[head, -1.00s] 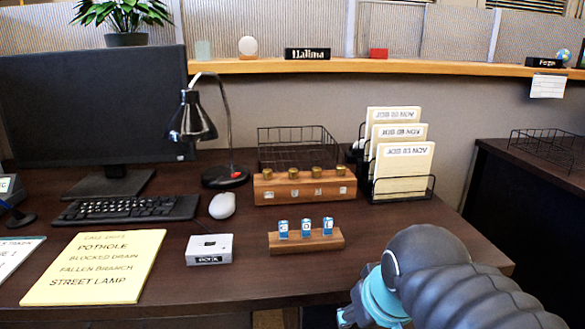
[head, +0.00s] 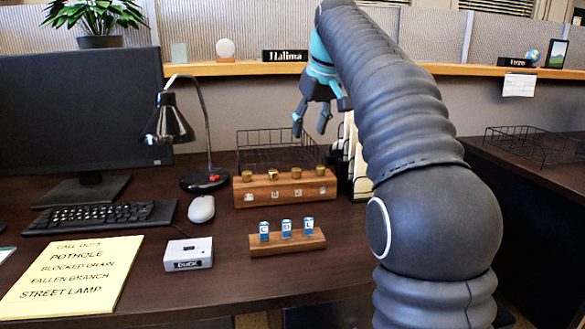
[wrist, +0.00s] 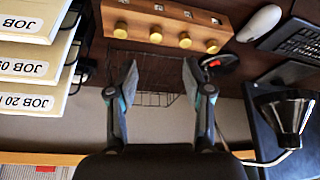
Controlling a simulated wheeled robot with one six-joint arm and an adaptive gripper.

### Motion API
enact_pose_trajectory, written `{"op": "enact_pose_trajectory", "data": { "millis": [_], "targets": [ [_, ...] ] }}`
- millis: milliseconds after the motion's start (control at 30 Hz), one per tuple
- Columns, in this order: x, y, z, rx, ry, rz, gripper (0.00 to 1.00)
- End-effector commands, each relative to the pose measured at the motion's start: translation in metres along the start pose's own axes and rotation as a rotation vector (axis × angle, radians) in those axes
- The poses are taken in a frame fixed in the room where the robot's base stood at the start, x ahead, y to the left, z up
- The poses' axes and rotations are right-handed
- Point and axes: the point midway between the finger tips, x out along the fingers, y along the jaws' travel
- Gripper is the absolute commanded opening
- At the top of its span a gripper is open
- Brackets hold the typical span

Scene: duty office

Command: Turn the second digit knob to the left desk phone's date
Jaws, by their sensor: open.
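A long wooden block (head: 285,192) with a row of several brass knobs on top stands at the back of the desk. The second knob from the left (head: 272,174) also shows in the wrist view (wrist: 185,40). Small pale windows are on the block's front, too small to read. My gripper (head: 311,128) is open and empty, in the air above and behind the block's right half. In the wrist view its two fingers (wrist: 160,85) are spread, with the knobs beyond their tips. No desk phone shows now.
A black wire basket (head: 262,145) stands behind the block. A lamp (head: 172,125) and mouse (head: 202,208) are to its left. A small wooden stand with lettered tags (head: 287,242) is in front. A file rack (wrist: 35,45) with job folders stands right of the block.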

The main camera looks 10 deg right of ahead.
Motion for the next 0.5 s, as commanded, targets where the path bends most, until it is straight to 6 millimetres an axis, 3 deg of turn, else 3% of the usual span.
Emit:
{"op": "enact_pose_trajectory", "data": {
  "millis": [100, 333, 500],
  "targets": [
    [0.005, 0.007, -0.014, -0.019, -0.002, -0.007, 0.50],
    [0.013, 0.010, -0.019, -0.031, -0.005, -0.011, 0.50],
    [0.038, 0.009, -0.018, -0.032, -0.006, -0.012, 0.50]
  ]
}}
